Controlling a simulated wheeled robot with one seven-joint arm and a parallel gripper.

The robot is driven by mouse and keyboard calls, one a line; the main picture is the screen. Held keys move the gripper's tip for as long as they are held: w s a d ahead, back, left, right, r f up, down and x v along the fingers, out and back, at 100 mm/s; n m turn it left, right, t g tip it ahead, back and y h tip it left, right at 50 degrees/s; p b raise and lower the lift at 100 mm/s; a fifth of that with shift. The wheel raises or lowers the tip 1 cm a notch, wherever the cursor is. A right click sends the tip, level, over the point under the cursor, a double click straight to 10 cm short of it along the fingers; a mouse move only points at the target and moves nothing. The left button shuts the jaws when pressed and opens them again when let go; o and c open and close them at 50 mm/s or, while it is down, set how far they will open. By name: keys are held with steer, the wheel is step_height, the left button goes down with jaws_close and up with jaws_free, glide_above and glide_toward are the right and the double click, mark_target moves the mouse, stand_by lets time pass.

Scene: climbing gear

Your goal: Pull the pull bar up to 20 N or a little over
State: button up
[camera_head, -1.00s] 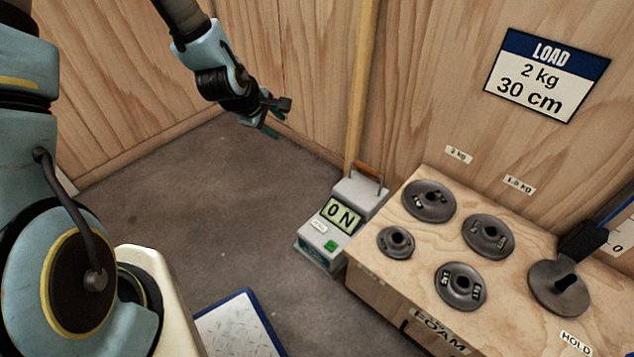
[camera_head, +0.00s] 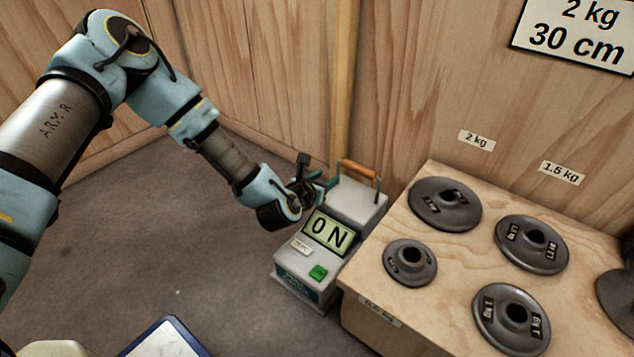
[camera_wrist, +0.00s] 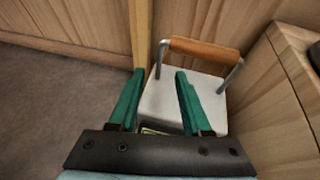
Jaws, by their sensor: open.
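The pull bar (camera_head: 359,170) is an orange-brown wooden handle on two metal posts, on top of a grey force gauge box (camera_head: 355,205) on the floor. The gauge display (camera_head: 328,232) reads 0 N, with a green button (camera_head: 318,272) below it. My gripper (camera_head: 321,180) is just left of the bar, open and empty. In the wrist view, the bar (camera_wrist: 203,51) lies beyond the green fingertips of my gripper (camera_wrist: 158,75), a little to their right, and is not between them. The display is mostly hidden there behind my gripper.
A wooden bench (camera_head: 395,235) with several dark weight plates, one of them here (camera_head: 445,203), stands close on the right of the gauge. A wooden post (camera_head: 341,100) and plywood walls are behind.

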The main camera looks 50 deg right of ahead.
mark_target(338, 161)
steer(key=b+x, duration=0.3)
steer(key=x, duration=0.5)
steer(key=shift+d+f, duration=0.15)
steer(key=shift+f, duration=0.05)
steer(key=shift+w+d+f+b, duration=0.1)
steer(key=shift+d+b, duration=0.1)
steer(key=shift+d, duration=0.15)
steer(key=shift+w+d+f+b, duration=0.1)
steer(key=shift+d+b, duration=0.05)
steer(key=shift+d, duration=0.15)
jaws_close()
stand_by(0.5)
steer(key=shift+r+p, duration=1.05)
steer(key=shift+r, duration=0.45)
stand_by(1.0)
